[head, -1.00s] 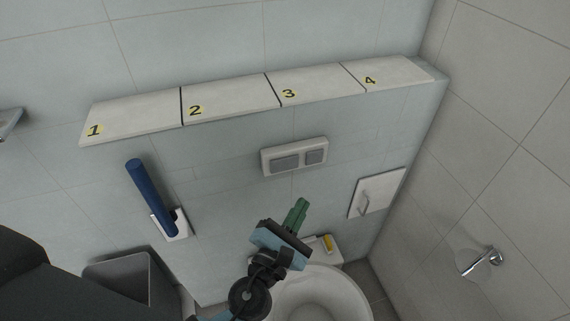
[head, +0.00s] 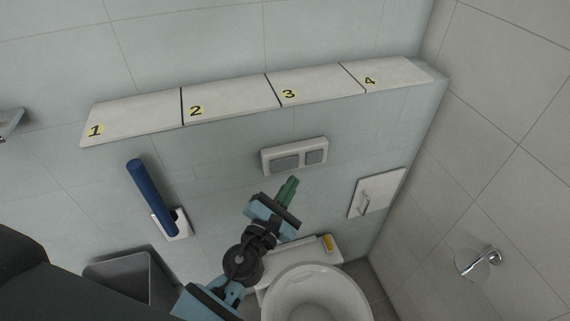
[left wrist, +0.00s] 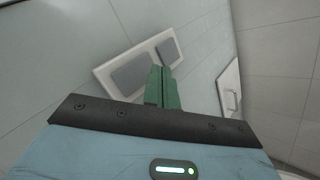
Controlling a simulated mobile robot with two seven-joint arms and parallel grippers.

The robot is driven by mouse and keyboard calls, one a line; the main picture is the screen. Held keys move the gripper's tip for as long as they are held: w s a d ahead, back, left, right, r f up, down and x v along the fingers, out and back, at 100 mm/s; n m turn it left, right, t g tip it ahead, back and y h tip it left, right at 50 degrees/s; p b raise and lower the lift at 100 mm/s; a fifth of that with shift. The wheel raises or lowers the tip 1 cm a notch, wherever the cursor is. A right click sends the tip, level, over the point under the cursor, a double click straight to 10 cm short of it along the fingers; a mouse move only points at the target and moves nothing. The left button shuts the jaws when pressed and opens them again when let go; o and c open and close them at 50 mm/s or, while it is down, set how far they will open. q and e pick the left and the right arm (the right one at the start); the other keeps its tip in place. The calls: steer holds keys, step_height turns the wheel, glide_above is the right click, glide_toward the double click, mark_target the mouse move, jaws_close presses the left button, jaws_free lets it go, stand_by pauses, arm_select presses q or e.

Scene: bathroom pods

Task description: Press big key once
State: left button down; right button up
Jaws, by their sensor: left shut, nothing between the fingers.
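The flush plate (head: 268,168) is a white panel on the wall below the numbered shelf. It has a larger grey key (head: 286,162) on the left and a smaller grey key (head: 315,157) on the right. My left gripper (head: 290,183) has green fingers, shut and empty, just below the plate in the head view. In the left wrist view the big key (left wrist: 131,76) lies left of the fingertips (left wrist: 160,72), and the small key (left wrist: 168,51) lies above and right of them. The fingertips overlap the plate's lower edge there; I cannot tell whether they touch it. My right gripper is not in view.
A toilet (head: 318,295) stands below, with a yellow item (head: 327,243) on its back ledge. A blue cylinder (head: 151,197) in a white wall holder and a grey bin (head: 130,278) are left. A white hatch with a handle (head: 378,193) is right.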

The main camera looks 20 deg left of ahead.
mark_target(293, 162)
arm_select(q)
steer(key=shift+w+a, duration=0.65)
steer(key=shift+w, duration=0.35)
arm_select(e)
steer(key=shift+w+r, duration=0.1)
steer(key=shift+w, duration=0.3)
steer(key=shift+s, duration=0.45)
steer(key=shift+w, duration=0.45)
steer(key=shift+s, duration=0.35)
arm_select(q)
steer(key=shift+w+a, duration=0.25)
steer(key=shift+w, duration=0.1)
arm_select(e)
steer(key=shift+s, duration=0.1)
arm_select(q)
steer(key=shift+w, duration=0.1)
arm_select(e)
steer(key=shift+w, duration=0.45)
